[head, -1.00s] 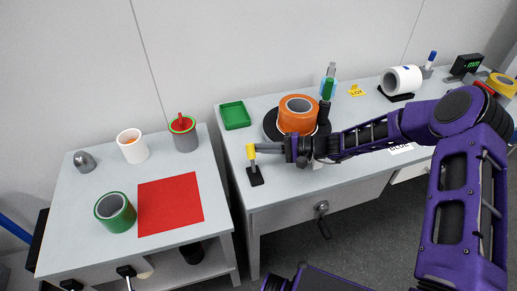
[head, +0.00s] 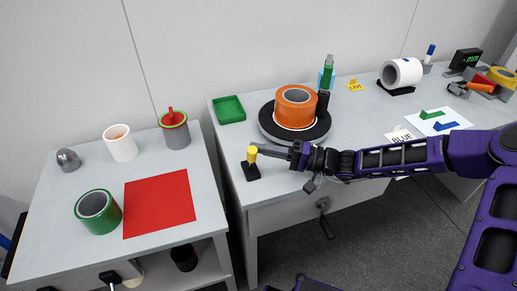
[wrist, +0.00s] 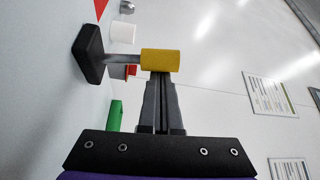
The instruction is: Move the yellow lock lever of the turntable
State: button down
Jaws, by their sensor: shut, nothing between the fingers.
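The lock lever has a yellow knob (head: 252,154) on a short grey stem above a black base (head: 251,172). It stands near the left front edge of the bench, in front of the turntable (head: 268,125), and looks roughly upright. My gripper (head: 264,151) is shut and empty, its tips at the knob's right side. The wrist view shows the closed fingers (wrist: 161,95) ending at the yellow knob (wrist: 160,61); the knob hides the very tips, and I cannot tell whether they touch. The turntable is a dark disc bearing an orange roll (head: 296,104).
A green tray (head: 229,109) lies behind the lever. A dark upright piece (head: 323,103) stands at the turntable's right. A gap separates the bench from the left table, which holds a red mat (head: 160,204) and several containers. Bench surface around the lever is clear.

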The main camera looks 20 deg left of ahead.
jog(key=shift+s+d+f, duration=0.2)
jog(key=shift+s+d, duration=0.4)
jog(key=shift+s, duration=0.15)
jog(key=shift+d+f, duration=0.1)
dwell(0.3)
